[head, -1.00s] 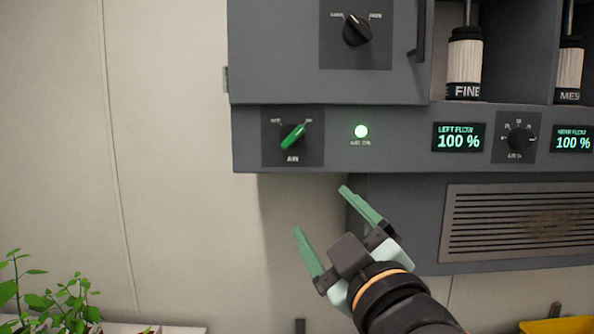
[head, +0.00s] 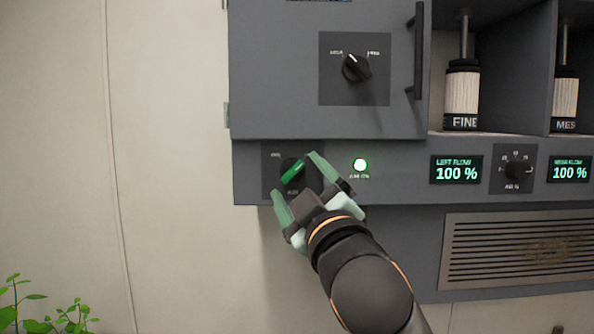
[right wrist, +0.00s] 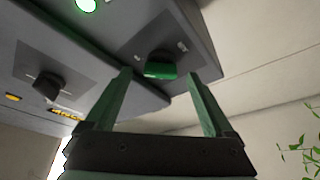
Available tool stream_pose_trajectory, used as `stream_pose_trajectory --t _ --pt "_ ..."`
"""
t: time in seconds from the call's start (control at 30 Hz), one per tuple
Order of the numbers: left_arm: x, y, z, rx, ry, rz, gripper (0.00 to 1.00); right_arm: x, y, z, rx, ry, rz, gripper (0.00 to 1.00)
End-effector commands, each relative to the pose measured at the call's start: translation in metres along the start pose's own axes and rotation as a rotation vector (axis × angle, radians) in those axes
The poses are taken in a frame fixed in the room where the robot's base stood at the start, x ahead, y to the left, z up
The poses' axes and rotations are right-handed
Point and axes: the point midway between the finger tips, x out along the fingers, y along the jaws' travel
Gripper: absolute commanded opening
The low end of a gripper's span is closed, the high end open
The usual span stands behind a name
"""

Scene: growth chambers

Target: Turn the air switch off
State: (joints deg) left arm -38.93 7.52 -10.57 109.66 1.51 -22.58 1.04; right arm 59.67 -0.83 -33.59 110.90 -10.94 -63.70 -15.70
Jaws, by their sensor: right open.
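The air switch (head: 292,173) is a green-handled rotary knob on a dark plate at the lower left of the grey panel. Its handle tilts up to the right, toward the right-hand mark. The round lamp (head: 360,165) beside it glows green. My right gripper (head: 297,174) is open in front of the switch, one finger to its lower left and one to its upper right. In the right wrist view the green knob (right wrist: 160,70) shows ahead of and between the open fingertips (right wrist: 158,82), with no visible contact. My left gripper is not in view.
A black selector knob (head: 355,67) sits on the door above. To the right are a left flow display (head: 456,170) reading 100 % and another dial (head: 517,170). A vent grille (head: 520,249) lies below. Plants (head: 50,312) stand at lower left.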

Motion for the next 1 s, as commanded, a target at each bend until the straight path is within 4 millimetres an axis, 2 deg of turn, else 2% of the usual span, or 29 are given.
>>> stream_pose_trajectory --t 0.17,0.47,1.0 --pt "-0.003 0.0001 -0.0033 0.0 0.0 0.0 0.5 0.0125 -0.0001 -0.0001 -0.001 -0.001 -0.001 0.88" --pt "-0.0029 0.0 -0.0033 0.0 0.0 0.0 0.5 0.0142 -0.0006 0.0003 0.0 0.0 0.0 0.88" --pt "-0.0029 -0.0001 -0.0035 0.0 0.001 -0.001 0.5 0.014 -0.0005 0.0004 0.0 0.0 -0.001 0.29"
